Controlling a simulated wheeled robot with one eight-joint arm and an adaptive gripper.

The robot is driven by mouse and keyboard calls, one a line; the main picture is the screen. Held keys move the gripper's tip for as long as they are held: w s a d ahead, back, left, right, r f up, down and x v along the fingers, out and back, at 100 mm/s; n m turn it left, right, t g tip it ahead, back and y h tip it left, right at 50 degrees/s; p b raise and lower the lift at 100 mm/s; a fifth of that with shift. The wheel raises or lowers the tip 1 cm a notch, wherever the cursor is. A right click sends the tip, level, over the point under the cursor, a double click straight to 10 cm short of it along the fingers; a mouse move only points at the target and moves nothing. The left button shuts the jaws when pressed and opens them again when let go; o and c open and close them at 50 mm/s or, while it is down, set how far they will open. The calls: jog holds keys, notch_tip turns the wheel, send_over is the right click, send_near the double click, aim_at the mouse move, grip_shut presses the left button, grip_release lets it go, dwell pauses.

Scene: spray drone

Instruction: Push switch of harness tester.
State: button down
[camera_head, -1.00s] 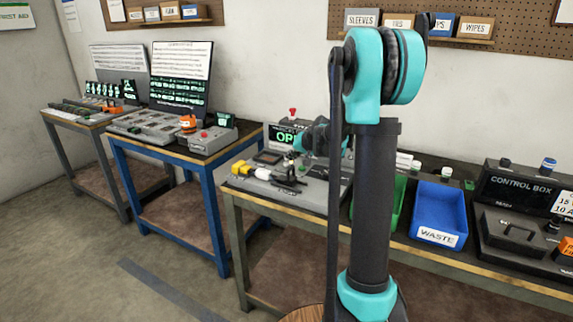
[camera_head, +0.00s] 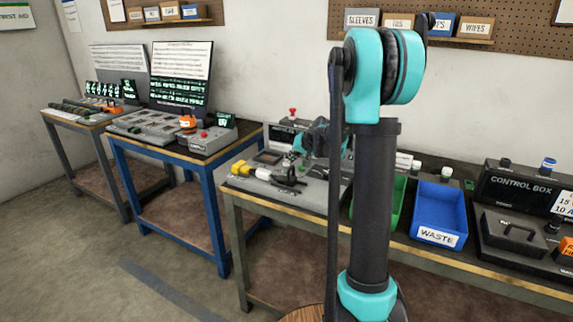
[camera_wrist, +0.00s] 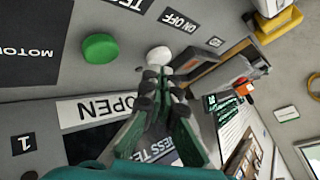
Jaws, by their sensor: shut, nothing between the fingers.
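The harness tester (camera_head: 318,192) is a grey panel unit on the near bench with an upright display (camera_head: 283,136). The display looks dark in the head view. A white round knob (camera_wrist: 158,56) sits right at the fingertips. My gripper (camera_wrist: 160,76) is shut and empty, over the tester panel. I cannot tell whether the tips touch the knob. The gripper is small and partly hidden by my arm in the head view.
A yellow-and-white connector with dark leads (camera_head: 262,175) lies on the tester's front. A blue WASTE bin (camera_head: 438,208) and a control box (camera_head: 520,190) are to the right. A blue bench (camera_head: 160,150) stands left.

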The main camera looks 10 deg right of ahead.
jog(key=shift+r, duration=0.15)
jog(key=shift+r, duration=3)
